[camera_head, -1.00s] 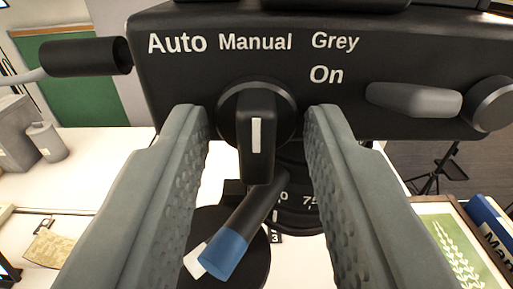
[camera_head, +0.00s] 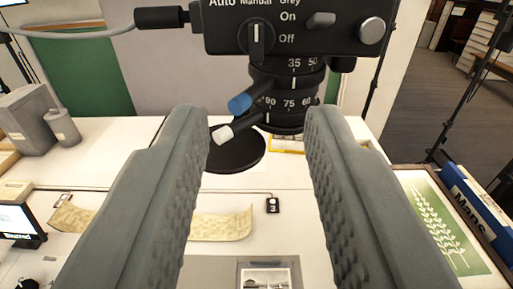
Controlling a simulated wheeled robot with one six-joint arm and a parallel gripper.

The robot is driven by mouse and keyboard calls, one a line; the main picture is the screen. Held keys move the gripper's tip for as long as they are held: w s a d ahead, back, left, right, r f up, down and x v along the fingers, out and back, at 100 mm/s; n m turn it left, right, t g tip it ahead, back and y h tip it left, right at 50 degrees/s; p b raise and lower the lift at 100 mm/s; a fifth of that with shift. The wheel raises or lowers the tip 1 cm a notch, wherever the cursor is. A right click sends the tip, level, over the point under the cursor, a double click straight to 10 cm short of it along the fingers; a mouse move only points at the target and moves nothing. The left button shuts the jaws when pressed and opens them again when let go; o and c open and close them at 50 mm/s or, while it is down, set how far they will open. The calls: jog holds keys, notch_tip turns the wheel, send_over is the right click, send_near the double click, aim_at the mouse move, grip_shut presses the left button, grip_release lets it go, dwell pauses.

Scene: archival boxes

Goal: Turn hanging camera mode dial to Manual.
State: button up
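The hanging camera (camera_head: 340,30) is a black body at the top of the view, partly cut off by the frame edge. Its mode dial (camera_head: 256,40) is a black knob with a white line. The line stands upright and points at the Manual label, between Auto and Grey. My gripper (camera_head: 260,120) is open and empty. Its two grey fingers are below and in front of the camera, well clear of the dial.
A blue-tipped lever (camera_head: 241,103) and a white-tipped lever (camera_head: 223,134) stick out beside the numbered lens rings (camera_head: 288,90). A switch (camera_head: 321,20) reads On/Off. Below, a white table (camera_head: 100,180) holds a parchment strip (camera_head: 222,223), a framed green plant print (camera_head: 440,215) and a blue book (camera_head: 470,195).

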jog(key=shift+s, duration=2.4)
jog(key=s+f, duration=3.3)
jog(key=s, duration=0.2)
jog(key=shift+f+g, duration=0.2)
jog(key=shift+g, duration=0.1)
jog(key=shift+w, duration=0.1)
